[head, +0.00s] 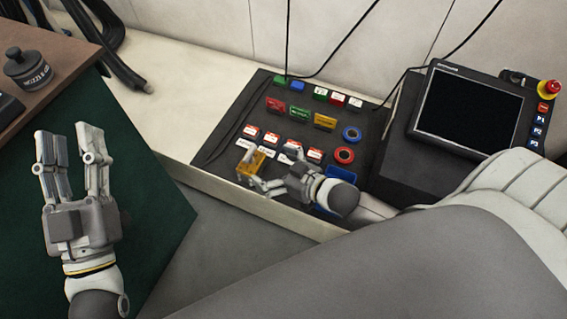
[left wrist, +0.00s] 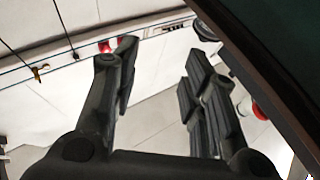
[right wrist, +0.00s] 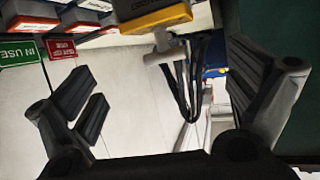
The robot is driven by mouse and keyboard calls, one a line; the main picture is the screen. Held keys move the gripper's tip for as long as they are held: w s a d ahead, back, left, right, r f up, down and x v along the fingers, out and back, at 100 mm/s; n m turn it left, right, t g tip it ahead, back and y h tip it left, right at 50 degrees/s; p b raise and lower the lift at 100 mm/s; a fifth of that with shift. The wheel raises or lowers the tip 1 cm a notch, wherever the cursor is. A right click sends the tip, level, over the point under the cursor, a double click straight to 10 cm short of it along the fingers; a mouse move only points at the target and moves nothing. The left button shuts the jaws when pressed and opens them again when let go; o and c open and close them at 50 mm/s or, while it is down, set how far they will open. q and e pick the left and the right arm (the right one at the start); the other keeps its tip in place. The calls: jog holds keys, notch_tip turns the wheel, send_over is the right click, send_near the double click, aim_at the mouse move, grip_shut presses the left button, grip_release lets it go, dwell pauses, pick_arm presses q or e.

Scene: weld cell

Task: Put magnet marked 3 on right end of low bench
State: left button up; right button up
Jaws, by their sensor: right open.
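On the low bench (head: 165,98) lies a dark mat (head: 225,140) with several small blocks and tags. An amber-yellow block (head: 251,161) sits near the mat's front edge; no number is readable on it. My right gripper (head: 262,174) is open just beside it. In the right wrist view the yellow block (right wrist: 155,14) shows at the top, beyond the spread, empty fingers, with a grey T-shaped piece below it. Several red-and-white labelled blocks (head: 315,155) stand in a row behind; their marks are too small to read. My left gripper (head: 72,148) is open and empty over the green surface.
A black box with a tablet-like screen (head: 468,115) and a red stop button (head: 547,88) occupies the bench's right side. A dark jar (head: 28,68) stands on the brown table.

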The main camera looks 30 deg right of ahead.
pick_arm(q)
jog(key=f+g, duration=0.1)
jog(key=w+f+g, duration=0.1)
jog(key=f, duration=0.1)
jog(key=f+g+y+p, duration=0.1)
jog(key=f, duration=0.1)
jog(key=shift+w+a+f, duration=0.2)
jog(key=shift+w+f, duration=0.05)
jog(key=shift+w, duration=0.05)
pick_arm(e)
jog(key=a+r+t, duration=0.2)
jog(key=r+t, duration=0.1)
jog(key=r, duration=1.1)
jog(key=a+r+m+t, duration=0.1)
jog(key=a+r+t, duration=0.1)
jog(key=r, duration=1.2)
jog(key=shift+s+a+r+t, duration=0.25)
jog(key=shift+s+a+t, duration=0.15)
jog(key=shift+t, duration=0.3)
pick_arm(q)
jog(key=shift+s, duration=0.1)
